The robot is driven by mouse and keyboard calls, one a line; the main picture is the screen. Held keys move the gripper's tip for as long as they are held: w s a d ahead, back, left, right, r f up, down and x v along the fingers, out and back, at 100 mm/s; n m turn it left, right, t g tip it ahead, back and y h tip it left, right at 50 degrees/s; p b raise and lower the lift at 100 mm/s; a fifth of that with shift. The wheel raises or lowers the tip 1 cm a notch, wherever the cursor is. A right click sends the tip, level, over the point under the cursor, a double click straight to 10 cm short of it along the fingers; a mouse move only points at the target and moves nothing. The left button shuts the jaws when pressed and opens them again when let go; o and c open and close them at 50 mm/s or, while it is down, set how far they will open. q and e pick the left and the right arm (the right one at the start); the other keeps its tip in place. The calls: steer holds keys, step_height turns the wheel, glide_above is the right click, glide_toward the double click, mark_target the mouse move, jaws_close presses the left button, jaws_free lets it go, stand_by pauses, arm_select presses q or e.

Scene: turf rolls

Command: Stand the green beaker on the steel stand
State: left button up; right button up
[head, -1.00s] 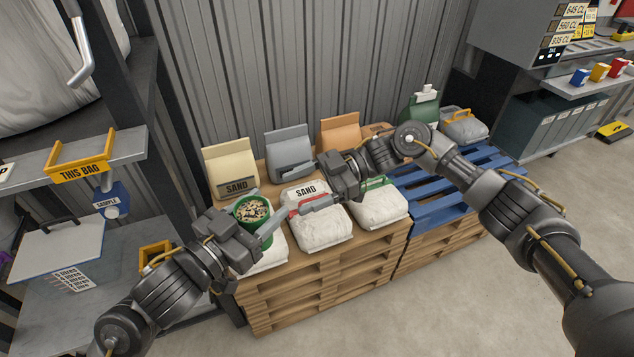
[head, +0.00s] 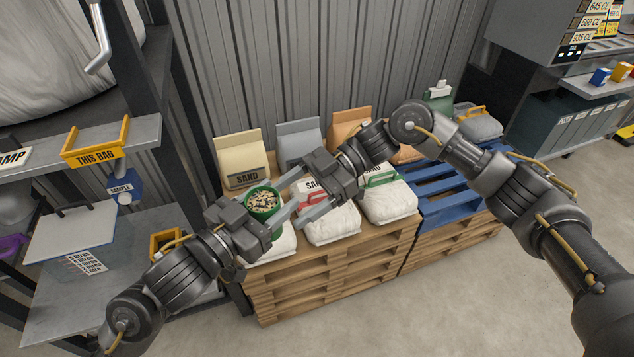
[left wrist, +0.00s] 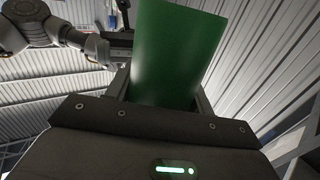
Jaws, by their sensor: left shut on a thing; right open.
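The green beaker (head: 263,203) is upright, with speckled, seed-like contents at its top. My left gripper (head: 272,208) is shut on it, in front of the pale sand bag. The left wrist view shows the beaker's green wall (left wrist: 178,50) between the fingers. My right gripper (head: 291,197) is open and empty; its spread fingers point left at the beaker's right side, and I cannot tell whether they touch it. I cannot tell for sure which thing is the steel stand; a grey metal bench (head: 70,318) stands at the left.
A wooden pallet stack (head: 335,268) carries several bags under and behind my grippers. A blue pallet (head: 455,195) adjoins it at right. On the left are a shelf with a yellow THIS BAG bracket (head: 95,155), a lidded clear box (head: 70,238) and a small yellow frame (head: 165,243).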

mark_target(273, 212)
steer(key=shift+x, duration=2.35)
steer(key=c, duration=1.1)
arm_select(q)
steer(key=o, duration=1.1)
steer(key=shift+o, duration=0.5)
steer(key=shift+s+d, duration=0.15)
arm_select(e)
steer(key=shift+r, duration=0.1)
